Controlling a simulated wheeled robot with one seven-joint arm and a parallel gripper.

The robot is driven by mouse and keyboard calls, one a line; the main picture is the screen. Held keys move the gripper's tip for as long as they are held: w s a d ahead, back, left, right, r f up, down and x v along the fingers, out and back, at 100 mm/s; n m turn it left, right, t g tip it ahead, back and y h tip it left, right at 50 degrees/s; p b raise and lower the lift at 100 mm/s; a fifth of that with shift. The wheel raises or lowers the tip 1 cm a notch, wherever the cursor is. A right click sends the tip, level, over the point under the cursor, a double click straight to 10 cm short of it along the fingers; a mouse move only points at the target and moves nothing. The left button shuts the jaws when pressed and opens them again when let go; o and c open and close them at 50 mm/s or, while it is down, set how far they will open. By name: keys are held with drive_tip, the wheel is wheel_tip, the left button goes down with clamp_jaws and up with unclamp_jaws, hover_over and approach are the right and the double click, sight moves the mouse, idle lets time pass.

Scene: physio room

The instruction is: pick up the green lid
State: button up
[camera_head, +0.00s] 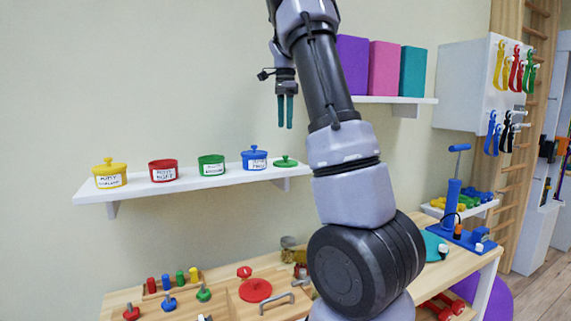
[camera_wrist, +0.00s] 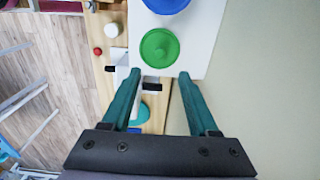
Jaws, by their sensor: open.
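The green lid (camera_head: 286,162) lies flat at the right end of the white wall shelf, beside the blue pot. In the wrist view it is a round green disc with a knob (camera_wrist: 159,48), ahead of the fingertips and roughly centred between them. My gripper (camera_head: 285,112) points down above the lid in the head view, with a clear gap between them. In the wrist view its two teal fingers (camera_wrist: 160,73) are spread apart, with nothing held between them.
The shelf (camera_head: 235,178) also bears the blue lidded pot (camera_head: 255,159), an open green pot (camera_head: 211,165), a red pot (camera_head: 163,170) and a yellow lidded pot (camera_head: 109,174). Below is a wooden table (camera_head: 222,306) with therapy items. A higher shelf (camera_head: 390,99) holds coloured blocks at right.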

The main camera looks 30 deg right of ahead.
approach(284, 164)
drive_tip(key=f, duration=0.2)
drive_tip(key=w+d+f, duration=0.1)
drive_tip(key=f, duration=0.1)
drive_tip(key=w+f, duration=0.1)
drive_tip(key=f, duration=0.1)
drive_tip(key=shift+w+d+f, duration=0.1)
drive_tip(key=shift+d+f, duration=0.05)
drive_tip(key=shift+d, duration=0.15)
clamp_jaws()
